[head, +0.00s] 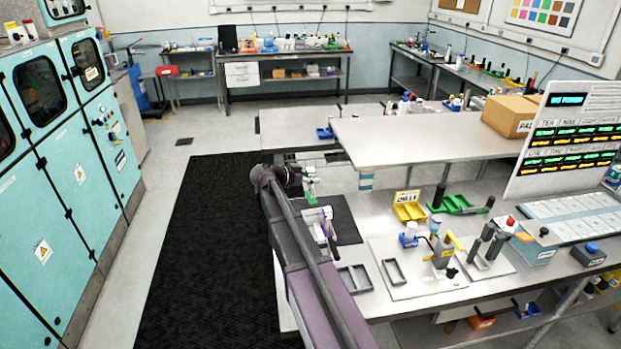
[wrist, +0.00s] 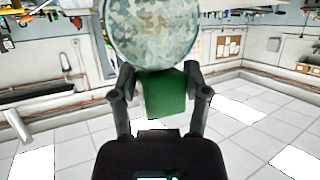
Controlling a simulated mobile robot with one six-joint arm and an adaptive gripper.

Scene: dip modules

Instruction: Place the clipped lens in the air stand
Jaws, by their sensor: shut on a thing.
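In the wrist view my gripper (wrist: 160,72) is shut on a green clip (wrist: 165,97), with one dark finger on each side of it. A round lens (wrist: 152,32) with a mottled grey-green surface stands beyond the clip, cut off by the top edge. In the head view a small green piece (head: 310,186) shows beside my arm's far end; my fingers are too small to make out there. Two upright devices stand on pale plates on the bench: one with a yellow handle (head: 441,249) and one with a red top (head: 493,238). I cannot tell which thing is the air stand.
A dark mat (head: 345,222) lies on the bench, with a white and purple device (head: 320,222) at its left part. Grey trays (head: 356,279), a yellow bin (head: 409,211) and a green tray (head: 459,204) are nearby. A raised shelf (head: 400,140) spans behind.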

